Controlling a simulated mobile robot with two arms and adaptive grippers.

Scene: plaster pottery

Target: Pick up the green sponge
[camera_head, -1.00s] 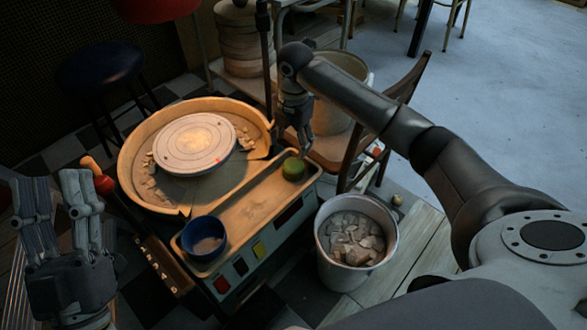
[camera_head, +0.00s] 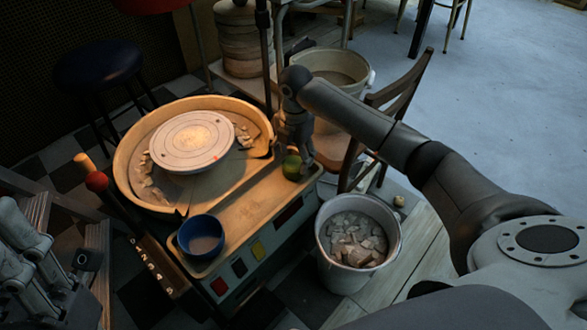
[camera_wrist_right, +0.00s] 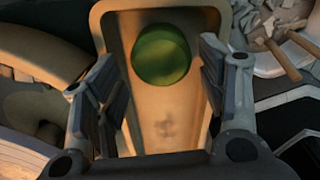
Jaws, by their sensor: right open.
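The green sponge (camera_head: 292,167) is a small round piece on the far right end of the pottery wheel's tan tray (camera_head: 243,212). My right gripper (camera_head: 296,160) is right over it, pointing down. In the right wrist view the sponge (camera_wrist_right: 161,54) lies ahead, between the two spread fingers of my right gripper (camera_wrist_right: 158,85), which is open and empty. I cannot tell whether a finger touches the sponge. My left gripper (camera_head: 30,250) is at the lower left edge, partly cut off, away from the sponge; its fingertips are not clear.
A blue bowl (camera_head: 201,237) stands at the near end of the tray. The wheel head (camera_head: 192,142) with clay scraps is left of it. A bucket of shards (camera_head: 357,237) stands on the right. A wooden chair (camera_head: 398,95) is close behind my right arm.

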